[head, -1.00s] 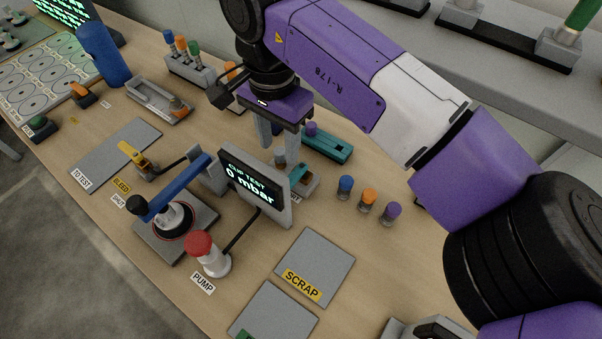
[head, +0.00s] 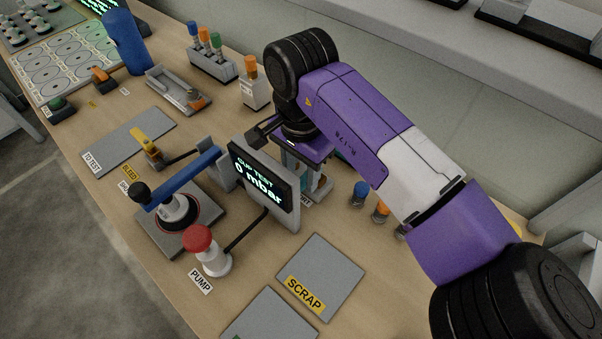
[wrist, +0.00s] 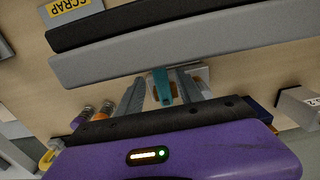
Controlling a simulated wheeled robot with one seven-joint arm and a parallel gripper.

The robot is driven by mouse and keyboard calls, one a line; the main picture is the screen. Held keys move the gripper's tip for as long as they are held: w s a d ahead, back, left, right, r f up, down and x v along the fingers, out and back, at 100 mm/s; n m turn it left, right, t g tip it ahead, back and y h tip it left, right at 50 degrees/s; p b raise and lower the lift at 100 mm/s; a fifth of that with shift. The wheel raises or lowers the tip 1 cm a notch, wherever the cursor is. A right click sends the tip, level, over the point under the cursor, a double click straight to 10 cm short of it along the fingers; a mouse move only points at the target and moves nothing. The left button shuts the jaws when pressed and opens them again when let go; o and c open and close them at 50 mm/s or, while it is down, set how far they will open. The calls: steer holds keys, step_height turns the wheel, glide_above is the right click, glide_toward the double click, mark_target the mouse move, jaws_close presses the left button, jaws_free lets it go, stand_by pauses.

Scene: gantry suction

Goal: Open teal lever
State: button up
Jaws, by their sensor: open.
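The teal lever (wrist: 161,84) shows in the wrist view between my two gripper fingers, with a gap on each side. It sits on a small grey base behind the display panel. In the head view only a teal sliver (head: 307,175) of it shows between the fingers. My gripper (head: 304,180) points down behind the display panel, open around the lever. It also shows in the wrist view (wrist: 161,93). My wrist and the panel hide much of the lever in the head view.
The display panel (head: 263,183), reading 0 mbar, stands close in front of my gripper. Capped pieces, blue (head: 359,194) and orange (head: 381,211), stand to the right. A blue arm (head: 183,178) and a red pump knob (head: 197,238) stand left. The scrap mat (head: 322,275) is clear.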

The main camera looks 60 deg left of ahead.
steer(key=shift+f, duration=0.9)
jaws_close()
stand_by(0.8)
